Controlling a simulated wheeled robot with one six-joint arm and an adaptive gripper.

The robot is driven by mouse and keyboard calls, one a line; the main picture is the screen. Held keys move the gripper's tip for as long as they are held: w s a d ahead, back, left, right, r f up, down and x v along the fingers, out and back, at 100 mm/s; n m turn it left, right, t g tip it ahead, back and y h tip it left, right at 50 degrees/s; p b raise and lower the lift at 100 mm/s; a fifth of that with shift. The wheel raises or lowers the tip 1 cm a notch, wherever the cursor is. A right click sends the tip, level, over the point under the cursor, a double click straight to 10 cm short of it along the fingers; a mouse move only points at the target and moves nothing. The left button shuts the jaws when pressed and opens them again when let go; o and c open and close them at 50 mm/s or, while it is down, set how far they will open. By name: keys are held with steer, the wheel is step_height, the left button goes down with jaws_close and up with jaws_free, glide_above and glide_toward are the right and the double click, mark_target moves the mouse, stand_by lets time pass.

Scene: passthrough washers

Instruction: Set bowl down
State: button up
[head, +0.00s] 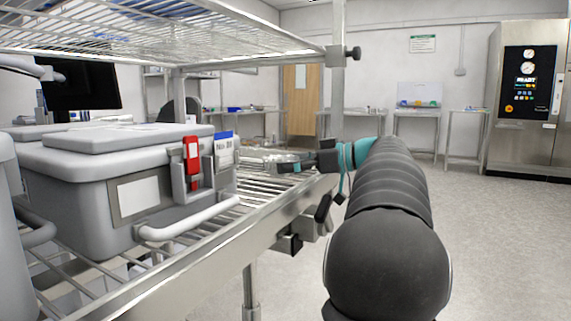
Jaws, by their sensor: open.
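A shiny metal bowl (281,158) shows at the far part of the wire rack shelf (262,212), beyond the grey lidded container. It looks upright, low on or just over the shelf bars; I cannot tell whether it touches them. My gripper (290,166) is at the bowl's right side, reaching in from the right with its fingers close to the bowl. The fingers are small and dark here, and the exact gap to the rim is hard to see. Part of the bowl's near side is hidden by the gripper.
An upper wire shelf (180,40) hangs overhead. A rack post (338,90) stands near my arm. The floor right is clear.

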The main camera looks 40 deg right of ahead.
steer(key=v, duration=1.1)
steer(key=shift+p, duration=0.35)
